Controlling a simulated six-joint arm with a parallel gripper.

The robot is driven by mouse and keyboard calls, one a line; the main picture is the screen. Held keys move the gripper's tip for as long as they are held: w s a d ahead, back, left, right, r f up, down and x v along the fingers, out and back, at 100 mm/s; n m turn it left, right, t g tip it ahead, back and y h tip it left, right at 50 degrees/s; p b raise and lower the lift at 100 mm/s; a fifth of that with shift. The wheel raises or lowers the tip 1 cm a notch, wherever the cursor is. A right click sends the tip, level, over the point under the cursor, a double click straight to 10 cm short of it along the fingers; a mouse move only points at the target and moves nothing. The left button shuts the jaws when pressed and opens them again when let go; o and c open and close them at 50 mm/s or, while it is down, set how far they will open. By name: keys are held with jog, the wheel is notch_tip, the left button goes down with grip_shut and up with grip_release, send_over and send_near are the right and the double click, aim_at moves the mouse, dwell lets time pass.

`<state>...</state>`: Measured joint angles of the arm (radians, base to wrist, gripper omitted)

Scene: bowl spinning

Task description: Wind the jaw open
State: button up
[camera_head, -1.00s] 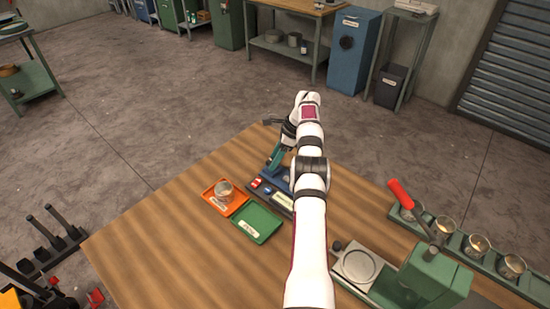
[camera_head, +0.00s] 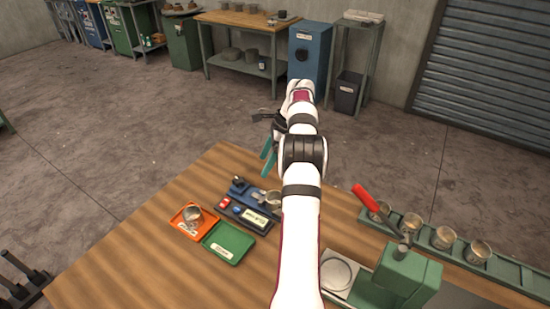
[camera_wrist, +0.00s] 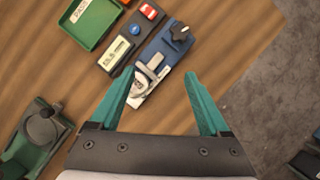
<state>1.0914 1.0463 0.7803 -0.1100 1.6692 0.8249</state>
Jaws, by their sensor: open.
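A blue fixture (camera_head: 262,205) lies on the wooden table, partly behind my arm in the head view. It also shows in the wrist view (camera_wrist: 158,50). A black lobed knob (camera_wrist: 180,31) sits at one end of it, and shows in the head view (camera_head: 237,182). A silver cup-like part (camera_wrist: 147,78) sits near its other end; I cannot tell how wide the jaw stands. My gripper (camera_head: 268,153) has teal fingers, is open and empty, and is raised clear of the fixture. In the wrist view my fingertips (camera_wrist: 160,74) are spread around the fixture's near end, apart from it.
A dark panel (camera_head: 238,217) with red and blue buttons lies along the fixture. An orange tray (camera_head: 181,228) with a metal bowl (camera_head: 193,215) and a green tray (camera_head: 229,243) are to the left. A green press (camera_head: 405,278) with a red handle and a rack of cups stand right.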

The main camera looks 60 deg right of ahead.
jog(key=s, duration=0.1)
jog(key=s+r, duration=0.1)
jog(key=s, duration=0.1)
jog(key=shift+d+r, duration=0.35)
jog(key=shift+r, duration=0.05)
jog(key=n+g+h, duration=0.2)
jog(key=n+h, duration=0.5)
jog(key=n, duration=0.7)
send_near(238, 180)
jog(key=x, duration=0.8)
jog(key=shift+f, duration=0.1)
